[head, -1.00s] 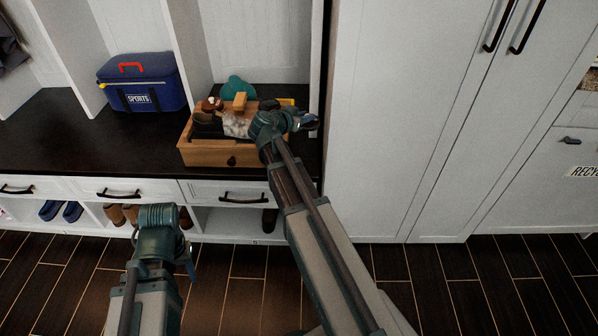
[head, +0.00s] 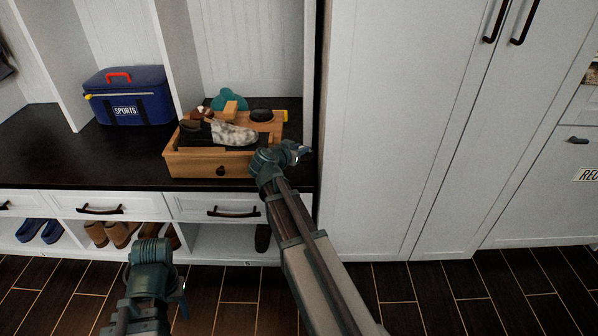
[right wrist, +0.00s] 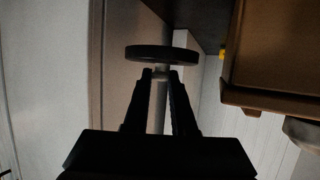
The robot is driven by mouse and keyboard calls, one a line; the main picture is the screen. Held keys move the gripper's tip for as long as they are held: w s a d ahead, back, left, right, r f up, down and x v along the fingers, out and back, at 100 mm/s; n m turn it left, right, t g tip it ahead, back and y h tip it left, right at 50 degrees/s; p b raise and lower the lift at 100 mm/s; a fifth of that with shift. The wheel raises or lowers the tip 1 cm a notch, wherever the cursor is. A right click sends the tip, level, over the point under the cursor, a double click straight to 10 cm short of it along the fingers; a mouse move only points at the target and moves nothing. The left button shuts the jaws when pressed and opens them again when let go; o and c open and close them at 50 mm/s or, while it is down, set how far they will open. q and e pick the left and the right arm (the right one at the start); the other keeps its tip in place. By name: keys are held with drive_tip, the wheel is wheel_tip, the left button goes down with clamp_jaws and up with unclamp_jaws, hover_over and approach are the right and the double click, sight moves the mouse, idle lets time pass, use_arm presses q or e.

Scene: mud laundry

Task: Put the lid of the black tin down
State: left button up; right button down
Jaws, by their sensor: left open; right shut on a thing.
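The lid of the black tin (right wrist: 162,53) is a thin dark disc, seen nearly edge-on in the right wrist view. My right gripper (right wrist: 160,74) is shut on it at the fingertips. In the head view my right gripper (head: 303,153) is just right of the wooden box, near the bench's right end; the lid cannot be made out there. A round black thing, apparently the tin (head: 261,115), sits in the right back part of the wooden box (head: 190,165). My left gripper (head: 182,298) is low in front of the bench, away from the box; its fingers are partly hidden.
The box holds a dark and mottled brush-like thing (head: 233,133) and a wooden block (head: 230,110); a teal thing (head: 232,97) is behind. A blue sports bag (head: 125,97) stands left. The dark bench (head: 80,160) between is clear. A tall white cabinet (head: 375,130) bounds the right.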

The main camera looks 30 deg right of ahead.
sight(300, 173)
drive_tip(key=shift+f+b, duration=2.65)
drive_tip(key=shift+f, duration=0.6)
drive_tip(key=shift+f, duration=0.1)
drive_tip(key=shift+f+b, duration=0.4)
drive_tip(key=shift+b, duration=0.05)
drive_tip(key=c, duration=0.7)
unclamp_jaws()
drive_tip(key=shift+c, duration=0.2)
drive_tip(key=shift+r, duration=0.1)
